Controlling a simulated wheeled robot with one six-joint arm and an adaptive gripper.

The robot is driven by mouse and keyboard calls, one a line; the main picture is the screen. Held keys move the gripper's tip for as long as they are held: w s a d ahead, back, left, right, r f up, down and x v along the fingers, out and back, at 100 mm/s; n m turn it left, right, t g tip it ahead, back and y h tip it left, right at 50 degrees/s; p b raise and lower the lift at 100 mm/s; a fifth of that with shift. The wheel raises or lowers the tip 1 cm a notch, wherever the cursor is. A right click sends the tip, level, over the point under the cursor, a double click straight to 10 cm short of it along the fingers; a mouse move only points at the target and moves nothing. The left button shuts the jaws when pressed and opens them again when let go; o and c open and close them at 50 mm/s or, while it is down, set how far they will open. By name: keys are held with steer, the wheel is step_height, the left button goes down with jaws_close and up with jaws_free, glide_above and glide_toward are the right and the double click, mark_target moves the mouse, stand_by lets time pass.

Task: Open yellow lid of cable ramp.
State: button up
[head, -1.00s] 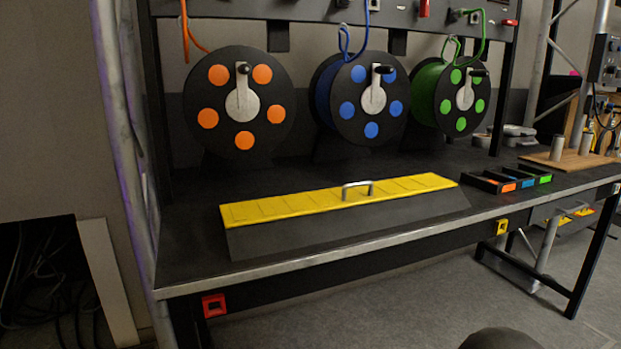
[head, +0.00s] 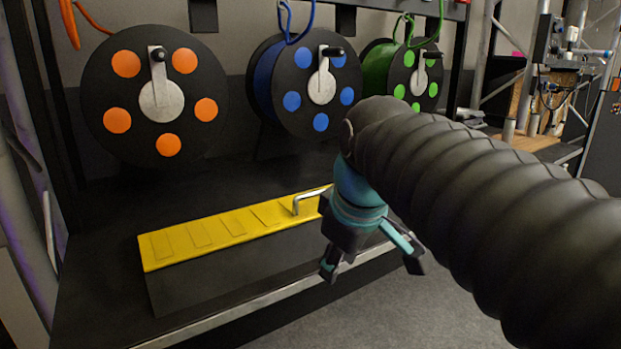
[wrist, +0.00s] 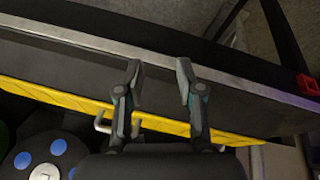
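The cable ramp's yellow lid (head: 215,231) lies flat and closed along the back of the dark ramp (head: 225,280) on the workbench. Its metal handle (head: 297,203) stands up from the lid, partly hidden by my arm in the head view. In the wrist view the yellow lid (wrist: 62,98) runs across the picture, and the handle (wrist: 102,122) shows behind my left finger. My gripper (head: 372,270) is open and empty, in front of and to the right of the handle. In the wrist view my gripper (wrist: 160,82) has its fingers apart, pointing towards the bench's front edge.
Cable reels with orange (head: 155,100), blue (head: 308,88) and green (head: 402,75) dots stand behind the ramp. A metal rail (head: 250,308) edges the bench front. Open floor (head: 400,315) lies in front. The bench left of the ramp is clear.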

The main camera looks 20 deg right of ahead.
steer(key=w+r+n+g, duration=0.1)
steer(key=w+r+n, duration=0.65)
steer(key=r, duration=0.45)
steer(key=n+g+p, duration=0.1)
steer(key=n+g, duration=0.1)
steer(key=n, duration=0.5)
glide_toward(315, 193)
steer(key=f+b, duration=0.1)
steer(key=f, duration=0.1)
steer(key=w+f+b, duration=0.1)
steer(key=f, duration=0.2)
steer(key=f+b, duration=0.1)
steer(key=f, duration=0.1)
steer(key=shift+w+f, duration=0.2)
steer(key=shift+f, duration=0.2)
jaws_close()
